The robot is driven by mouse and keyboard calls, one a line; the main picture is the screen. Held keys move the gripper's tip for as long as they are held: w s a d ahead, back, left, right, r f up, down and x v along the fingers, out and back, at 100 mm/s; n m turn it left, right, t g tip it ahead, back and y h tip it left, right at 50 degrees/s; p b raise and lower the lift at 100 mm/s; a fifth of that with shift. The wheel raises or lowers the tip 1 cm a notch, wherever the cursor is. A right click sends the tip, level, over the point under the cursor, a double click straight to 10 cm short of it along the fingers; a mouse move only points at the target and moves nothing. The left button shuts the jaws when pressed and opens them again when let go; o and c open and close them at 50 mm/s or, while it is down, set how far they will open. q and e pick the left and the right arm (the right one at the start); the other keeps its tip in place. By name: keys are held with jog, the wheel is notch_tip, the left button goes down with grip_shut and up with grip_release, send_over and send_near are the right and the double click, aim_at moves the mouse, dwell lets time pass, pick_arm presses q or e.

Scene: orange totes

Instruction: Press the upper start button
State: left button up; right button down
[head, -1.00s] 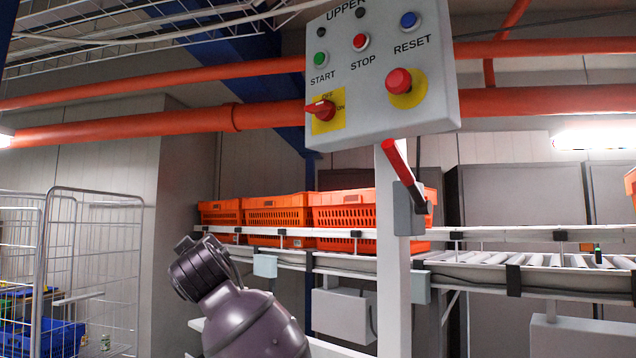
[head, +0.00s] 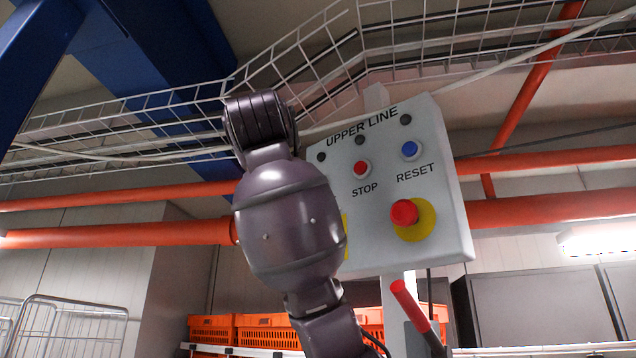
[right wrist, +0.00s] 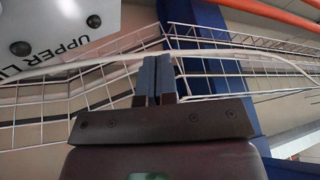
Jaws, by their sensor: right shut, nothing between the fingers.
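The grey control panel (head: 440,190) labelled UPPER LINE hangs in the middle of the head view. It shows a red STOP button (head: 362,169), a blue RESET button (head: 410,150) and a red emergency knob on yellow (head: 404,213). The green START button and most of the selector switch are hidden behind my right arm. In the right wrist view, my right gripper (right wrist: 157,75) is shut and empty, with open space around its fingertips. A corner of the panel (right wrist: 50,25) is to the upper left of the fingers there. My left gripper is not in view.
A wire cable tray (head: 110,130) runs overhead, close behind my right wrist. Orange pipes (head: 540,207) cross behind the panel. A red handle (head: 409,305) sticks up below it. Orange totes (head: 265,330) stand at the bottom, and a wire cage (head: 70,315) is at the lower left.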

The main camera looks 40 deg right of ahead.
jog(key=shift+s+r, duration=0.1)
dwell(0.3)
jog(key=w+d, duration=0.1)
jog(key=d, duration=0.7)
jog(key=shift+w+d+p, duration=0.3)
jog(key=shift+d+p, duration=0.05)
jog(key=shift+p, duration=0.05)
jog(key=shift+d, duration=0.15)
dwell(1.8)
jog(key=shift+w+d, duration=0.1)
jog(key=shift+d, duration=0.2)
jog(key=shift+d, duration=0.45)
dwell(1.0)
jog(key=shift+a, duration=0.2)
jog(key=shift+a+b, duration=0.3)
jog(key=shift+a, duration=0.4)
jog(key=shift+s+a+b, duration=0.1)
jog(key=shift+s+a, duration=0.1)
jog(key=shift+a, duration=0.6)
jog(key=shift+s+a+b, duration=0.1)
jog(key=shift+s+a, duration=0.05)
jog(key=shift+a, duration=0.7)
jog(key=shift+s+a+b, duration=0.1)
jog(key=shift+s+a, duration=0.1)
jog(key=shift+a, duration=0.6)
